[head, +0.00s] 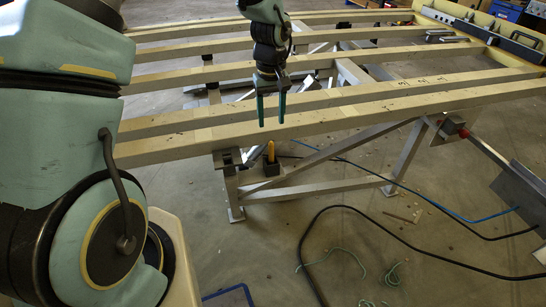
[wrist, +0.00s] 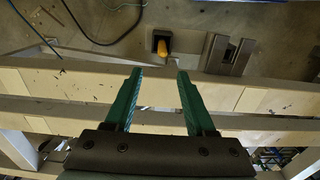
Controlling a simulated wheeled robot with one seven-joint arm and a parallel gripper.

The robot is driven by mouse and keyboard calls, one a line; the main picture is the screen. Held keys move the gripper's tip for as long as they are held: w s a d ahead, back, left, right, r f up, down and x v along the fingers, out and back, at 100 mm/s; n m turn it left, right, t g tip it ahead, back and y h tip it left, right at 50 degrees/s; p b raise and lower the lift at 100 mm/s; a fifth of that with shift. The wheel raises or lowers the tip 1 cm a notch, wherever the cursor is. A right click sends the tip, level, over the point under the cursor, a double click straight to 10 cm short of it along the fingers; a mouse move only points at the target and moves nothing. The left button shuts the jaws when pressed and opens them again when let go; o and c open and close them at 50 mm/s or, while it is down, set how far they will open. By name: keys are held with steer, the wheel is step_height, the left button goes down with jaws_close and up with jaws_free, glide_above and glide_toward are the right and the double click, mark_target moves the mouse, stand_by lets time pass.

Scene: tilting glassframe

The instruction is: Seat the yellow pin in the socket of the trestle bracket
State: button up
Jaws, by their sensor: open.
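The yellow pin (head: 271,151) stands upright in a dark block-shaped socket (head: 271,168) on the trestle bracket, just below the front wooden beam in the head view. In the wrist view the yellow pin (wrist: 163,48) shows at the dark socket (wrist: 157,38), beyond the fingertips. How deep the pin sits in the socket I cannot tell. My gripper (head: 271,124) points down over the front beam, above the pin and apart from it. In the wrist view my gripper (wrist: 158,72) has its two green fingers spread, with nothing between them.
Long wooden beams (head: 350,101) of the frame run across under my gripper. A metal clamp piece (head: 227,158) sits left of the socket. Metal trestle legs (head: 315,157) stand below. Black and blue cables (head: 430,260) lie on the floor at the right.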

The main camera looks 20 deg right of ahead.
mark_target(271, 142)
step_height(271, 142, down, 4)
steer(key=shift+a+f+p, duration=0.1)
steer(key=shift+f+p, duration=0.1)
steer(key=shift+p, duration=0.15)
steer(key=f+p, duration=0.1)
steer(key=f, duration=0.1)
steer(key=s+f+p, duration=0.1)
steer(key=f, duration=0.1)
steer(key=shift+a+f, duration=0.15)
steer(key=shift+f, duration=0.55)
jaws_close()
